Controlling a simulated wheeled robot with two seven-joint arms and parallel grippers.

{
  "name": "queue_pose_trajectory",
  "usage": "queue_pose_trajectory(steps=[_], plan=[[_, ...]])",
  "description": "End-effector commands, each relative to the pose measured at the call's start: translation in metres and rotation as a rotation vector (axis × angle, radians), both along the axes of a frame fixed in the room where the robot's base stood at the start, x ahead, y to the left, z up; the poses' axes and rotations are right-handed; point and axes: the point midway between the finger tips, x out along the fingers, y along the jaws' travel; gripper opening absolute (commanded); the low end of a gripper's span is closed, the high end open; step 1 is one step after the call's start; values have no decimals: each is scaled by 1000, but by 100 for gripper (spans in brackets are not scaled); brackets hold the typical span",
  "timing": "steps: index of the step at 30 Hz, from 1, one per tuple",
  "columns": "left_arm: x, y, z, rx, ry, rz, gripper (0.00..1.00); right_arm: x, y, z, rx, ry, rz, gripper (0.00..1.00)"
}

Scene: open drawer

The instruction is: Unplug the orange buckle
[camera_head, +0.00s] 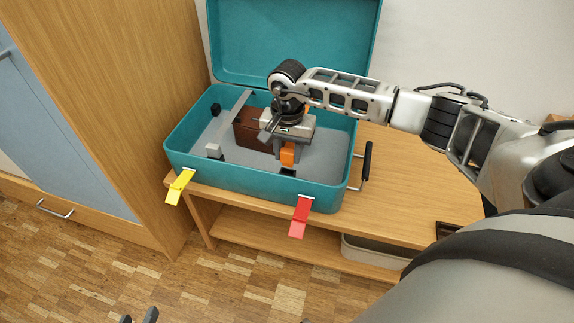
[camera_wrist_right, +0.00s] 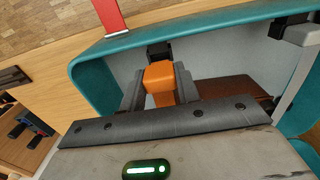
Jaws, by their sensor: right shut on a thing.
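The orange buckle (camera_head: 288,155) is inside the open teal suitcase (camera_head: 240,182), near its front wall. My right gripper (camera_head: 289,158) reaches down into the suitcase and is shut on the orange buckle. In the right wrist view the buckle (camera_wrist_right: 160,78) sits between the two grey fingers. A black socket (camera_wrist_right: 159,52) is right at the buckle's end, by the suitcase wall; I cannot tell whether the two are still joined. My left gripper (camera_head: 139,317) shows only its dark fingertips at the bottom edge, apart and empty, away from the suitcase.
The suitcase stands on a wooden bench (camera_head: 400,200), its lid (camera_head: 290,35) raised. A brown item (camera_head: 248,128) and a grey strap (camera_head: 232,116) lie inside. Yellow (camera_head: 180,186) and red (camera_head: 300,216) latches hang at the front. A wooden cabinet (camera_head: 110,100) stands left.

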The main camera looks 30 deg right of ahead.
Motion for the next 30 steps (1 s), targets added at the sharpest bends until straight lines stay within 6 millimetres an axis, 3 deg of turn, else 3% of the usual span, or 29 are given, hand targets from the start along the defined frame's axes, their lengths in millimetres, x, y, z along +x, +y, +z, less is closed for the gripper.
queue_pose_trajectory(steps=[15,26,30], plan=[[0,0,14,0,0,0,36,0,0,22,-1,-1,0,0],[0,0,14,0,0,0,36,0,0,23,0,-1,2,0],[-1,2,17,1,-10,5,36,1,18,43,2,-7,90,0]])
